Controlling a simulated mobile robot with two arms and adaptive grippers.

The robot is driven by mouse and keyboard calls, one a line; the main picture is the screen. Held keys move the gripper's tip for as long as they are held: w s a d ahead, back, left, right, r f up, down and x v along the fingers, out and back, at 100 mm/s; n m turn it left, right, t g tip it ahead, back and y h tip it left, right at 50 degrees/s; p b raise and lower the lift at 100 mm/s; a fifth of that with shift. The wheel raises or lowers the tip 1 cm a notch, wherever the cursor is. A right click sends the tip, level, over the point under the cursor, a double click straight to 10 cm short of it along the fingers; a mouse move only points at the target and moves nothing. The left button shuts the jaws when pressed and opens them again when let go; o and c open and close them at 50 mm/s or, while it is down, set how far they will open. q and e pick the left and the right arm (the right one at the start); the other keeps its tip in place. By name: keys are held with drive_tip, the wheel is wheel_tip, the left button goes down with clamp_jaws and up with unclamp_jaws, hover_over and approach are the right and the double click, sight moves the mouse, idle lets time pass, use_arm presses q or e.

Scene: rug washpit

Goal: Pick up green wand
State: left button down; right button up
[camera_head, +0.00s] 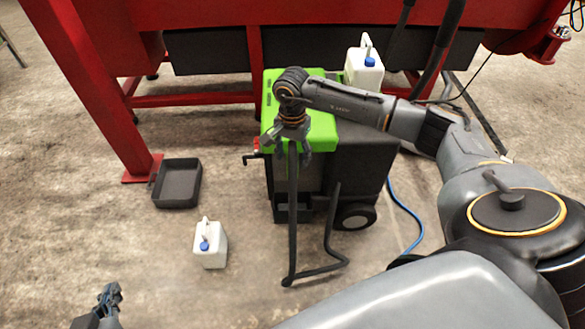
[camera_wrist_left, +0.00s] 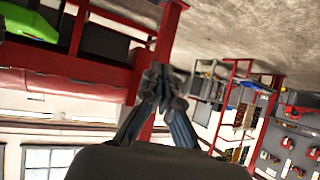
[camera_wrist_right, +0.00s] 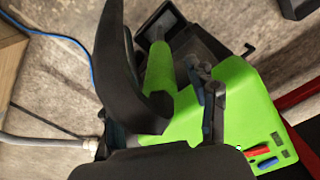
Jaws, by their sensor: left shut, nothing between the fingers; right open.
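The clearest candidate for the green wand (camera_wrist_right: 160,68) is a slim green piece in the right wrist view, running up between the fingers of my right gripper (camera_wrist_right: 172,98). Its lower end merges with the green machine top behind it, and I cannot tell whether a finger touches it. In the head view my right gripper (camera_head: 291,150) points down at the front of the green-topped machine (camera_head: 316,134) and hides the wand there. The right fingers are apart. My left gripper (camera_head: 112,292) is at the bottom left of the head view, shut and empty, also seen in the left wrist view (camera_wrist_left: 164,82).
A dark bent tube (camera_head: 291,225) stands in front of the machine. A white jug (camera_head: 210,245) and a black tray (camera_head: 178,184) are on the floor to its left. Another white jug (camera_head: 364,68) stands behind. A red frame (camera_head: 100,100) borders the back, and a blue hose (camera_head: 407,210) lies right.

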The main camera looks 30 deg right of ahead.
sight(292, 167)
drive_tip(key=shift+f, duration=0.5)
wheel_tip(292, 167, down, 4)
drive_tip(key=shift+r+b, duration=0.1)
drive_tip(key=shift+b, duration=0.7)
drive_tip(key=shift+f, duration=0.25)
use_arm(q)
drive_tip(key=w+d+r+t+h, duration=0.1)
drive_tip(key=w+d+r+t, duration=0.1)
drive_tip(key=r, duration=0.4)
drive_tip(key=shift+w+r+t, duration=0.3)
drive_tip(key=shift+w+t, duration=0.45)
drive_tip(key=shift+t, duration=0.45)
use_arm(e)
clamp_jaws()
